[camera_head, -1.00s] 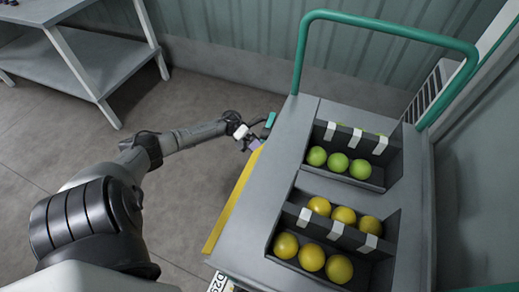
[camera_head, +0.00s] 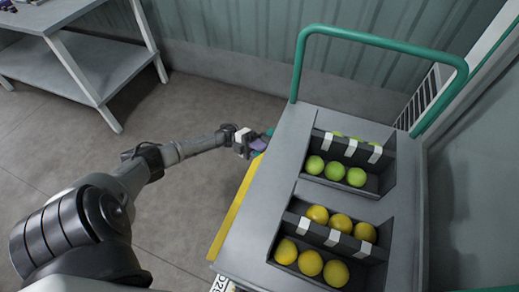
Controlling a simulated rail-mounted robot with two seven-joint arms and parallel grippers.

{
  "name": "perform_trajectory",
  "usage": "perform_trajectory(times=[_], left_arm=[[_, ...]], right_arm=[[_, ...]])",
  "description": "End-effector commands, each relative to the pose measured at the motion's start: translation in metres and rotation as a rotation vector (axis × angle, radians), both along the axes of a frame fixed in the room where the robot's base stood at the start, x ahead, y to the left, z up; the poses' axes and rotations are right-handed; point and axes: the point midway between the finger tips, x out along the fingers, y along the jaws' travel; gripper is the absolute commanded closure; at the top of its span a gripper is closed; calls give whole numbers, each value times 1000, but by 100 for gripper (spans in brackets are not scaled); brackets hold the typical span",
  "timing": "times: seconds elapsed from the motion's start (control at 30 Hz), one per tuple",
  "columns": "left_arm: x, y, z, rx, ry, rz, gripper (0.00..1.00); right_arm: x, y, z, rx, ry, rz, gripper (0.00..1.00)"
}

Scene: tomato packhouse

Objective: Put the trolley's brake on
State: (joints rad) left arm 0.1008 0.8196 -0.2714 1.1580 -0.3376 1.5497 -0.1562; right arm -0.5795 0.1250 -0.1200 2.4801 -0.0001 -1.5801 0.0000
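The trolley (camera_head: 262,222) has a grey deck, a green push handle (camera_head: 380,36) at the far end and a yellow strip (camera_head: 234,208) along its left side. My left gripper (camera_head: 257,145) is at the trolley's left edge, near the far end of the yellow strip. A small teal part (camera_head: 269,132) shows just beyond it, partly hidden; I cannot tell whether the gripper touches it. The fingers are too small and covered to show whether they are open. My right gripper is not in view.
Two dark bins on the deck hold green fruit (camera_head: 334,171) and yellow-orange fruit (camera_head: 311,262). A grey table (camera_head: 85,65) stands at the upper left. A corrugated wall (camera_head: 240,45) runs behind the trolley. The floor left of the trolley is clear.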

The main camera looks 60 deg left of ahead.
Motion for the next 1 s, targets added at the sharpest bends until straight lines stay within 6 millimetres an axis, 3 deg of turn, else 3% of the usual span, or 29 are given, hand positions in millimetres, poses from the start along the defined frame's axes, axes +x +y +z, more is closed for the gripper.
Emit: perform_trajectory(times=[0.77,0.8,1.0], left_arm=[[2,2,5,-62,85,2,100],[2,2,5,-62,85,2,78],[2,1,5,-60,83,1,59]], right_arm=[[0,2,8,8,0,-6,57],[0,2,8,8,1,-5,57],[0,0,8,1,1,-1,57]])
